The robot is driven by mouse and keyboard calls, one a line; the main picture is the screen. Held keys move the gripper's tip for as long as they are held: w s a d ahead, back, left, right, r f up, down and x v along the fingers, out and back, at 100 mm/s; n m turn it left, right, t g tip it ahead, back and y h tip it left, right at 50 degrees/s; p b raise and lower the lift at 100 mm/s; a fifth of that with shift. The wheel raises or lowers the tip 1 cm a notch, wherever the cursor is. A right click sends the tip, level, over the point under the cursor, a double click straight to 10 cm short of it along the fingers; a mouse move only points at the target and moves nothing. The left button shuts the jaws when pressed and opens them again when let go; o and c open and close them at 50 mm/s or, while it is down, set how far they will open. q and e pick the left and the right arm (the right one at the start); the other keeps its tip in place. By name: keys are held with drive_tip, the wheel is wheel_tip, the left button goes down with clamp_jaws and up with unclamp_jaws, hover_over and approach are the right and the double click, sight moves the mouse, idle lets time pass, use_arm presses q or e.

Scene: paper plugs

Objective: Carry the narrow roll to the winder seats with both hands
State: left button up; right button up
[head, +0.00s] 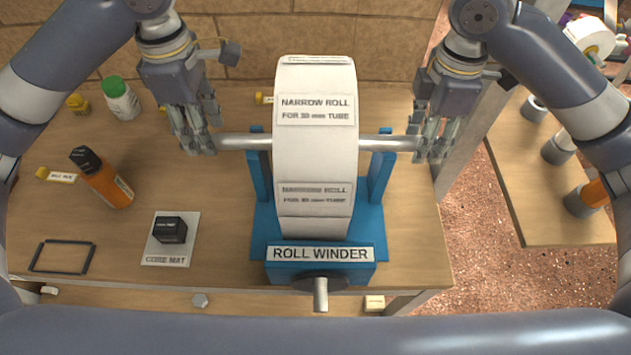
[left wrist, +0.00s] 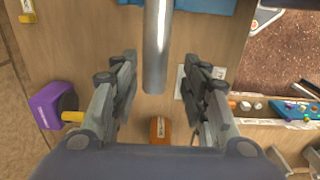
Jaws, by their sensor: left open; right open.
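The narrow roll (head: 316,150) is a wide white labelled disc on a metal shaft. It stands upright in the blue roll winder (head: 322,253). The shaft crosses the two blue uprights (head: 262,175) near their tops; how deep it sits is hard to tell. My left gripper (head: 200,145) is open at the shaft's left end. In the left wrist view the shaft end (left wrist: 157,55) lies between the spread fingers of this gripper (left wrist: 160,75). My right gripper (head: 430,148) is open at the shaft's right end; its fingers partly hide that end.
An orange bottle (head: 108,187), a green-capped white bottle (head: 121,104) and a black frame (head: 62,271) are on the table's left. A black cube (head: 170,230) sits on the core mat (head: 166,260). A second table (head: 535,215) with cylinders stands right, across a gap.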

drive_tip(key=shift+s+a+f, duration=0.1)
drive_tip(key=shift+s+f, duration=0.05)
drive_tip(key=shift+f, duration=0.25)
use_arm(q)
drive_tip(key=r, duration=0.5)
drive_tip(key=shift+s+a+r, duration=0.2)
drive_tip(key=shift+r, duration=0.05)
use_arm(e)
drive_tip(key=shift+w+r, duration=0.2)
drive_tip(key=shift+r, duration=0.45)
use_arm(q)
drive_tip(key=shift+w+d+f, duration=0.1)
drive_tip(key=shift+w+d, duration=0.45)
use_arm(e)
drive_tip(key=r, duration=0.2)
drive_tip(key=d, duration=0.1)
drive_tip(key=shift+w+r, duration=0.35)
drive_tip(key=shift+r, duration=0.05)
use_arm(q)
drive_tip(key=shift+s+a, duration=0.35)
use_arm(e)
drive_tip(key=r, duration=0.2)
drive_tip(key=s+a+r, duration=0.1)
drive_tip(key=shift+r, duration=0.45)
use_arm(q)
drive_tip(key=shift+w+d, duration=0.15)
drive_tip(key=shift+d, duration=0.05)
use_arm(e)
drive_tip(key=shift+w+d+r, duration=0.1)
drive_tip(key=shift+r, duration=0.25)
